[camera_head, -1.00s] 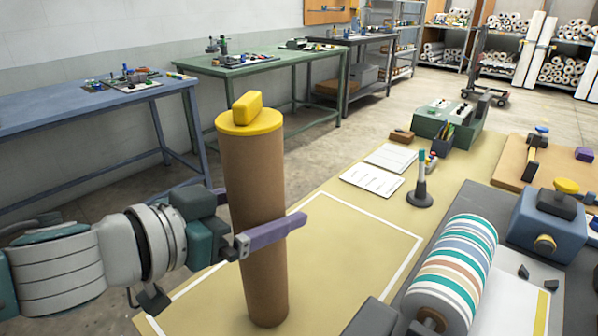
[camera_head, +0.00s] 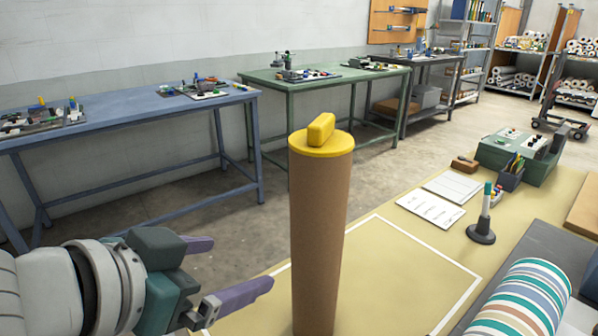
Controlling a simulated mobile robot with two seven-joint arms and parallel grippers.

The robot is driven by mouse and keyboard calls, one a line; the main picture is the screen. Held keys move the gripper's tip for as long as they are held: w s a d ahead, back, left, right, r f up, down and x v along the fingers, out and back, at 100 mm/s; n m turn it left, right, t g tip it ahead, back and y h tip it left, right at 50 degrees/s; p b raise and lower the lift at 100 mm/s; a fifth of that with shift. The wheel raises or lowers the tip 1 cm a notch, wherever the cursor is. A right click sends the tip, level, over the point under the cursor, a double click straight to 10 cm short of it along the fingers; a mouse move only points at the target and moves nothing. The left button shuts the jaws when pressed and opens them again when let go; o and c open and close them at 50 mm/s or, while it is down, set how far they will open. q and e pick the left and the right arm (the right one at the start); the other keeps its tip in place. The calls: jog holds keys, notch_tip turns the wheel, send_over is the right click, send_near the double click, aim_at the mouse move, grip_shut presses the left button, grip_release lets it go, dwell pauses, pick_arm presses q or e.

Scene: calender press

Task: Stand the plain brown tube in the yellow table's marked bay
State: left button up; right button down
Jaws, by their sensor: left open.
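The plain brown tube (camera_head: 318,240) with a yellow cap and yellow knob stands upright on the yellow table (camera_head: 395,235). Its visible part is inside the white outline of the marked bay (camera_head: 425,256); its foot is cut off by the lower picture edge. My left gripper (camera_head: 240,266) is to the left of the tube, with its two purple fingers apart and empty. A gap shows between the fingertips and the tube. My right gripper is not in view.
A striped roll (camera_head: 525,300) lies at the lower right. A dark pen stand (camera_head: 481,232), paper sheets (camera_head: 430,209) and a green box (camera_head: 520,155) sit farther back on the table. A blue bench (camera_head: 130,118) and a green bench (camera_head: 325,84) stand behind.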

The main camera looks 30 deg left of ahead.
pick_arm(q)
jog(key=s+d+f+m+g+h, duration=0.1)
jog(key=s+d+g, duration=0.25)
jog(key=s, duration=0.25)
jog(key=s+d+f+g, duration=0.2)
jog(key=s+g, duration=0.2)
jog(key=s, duration=0.2)
notch_tip(320, 180, up, 42)
jog(key=p, duration=4.1)
jog(key=shift+s+a+f, duration=0.15)
jog(key=shift+a+f, duration=0.1)
jog(key=shift+a, duration=0.05)
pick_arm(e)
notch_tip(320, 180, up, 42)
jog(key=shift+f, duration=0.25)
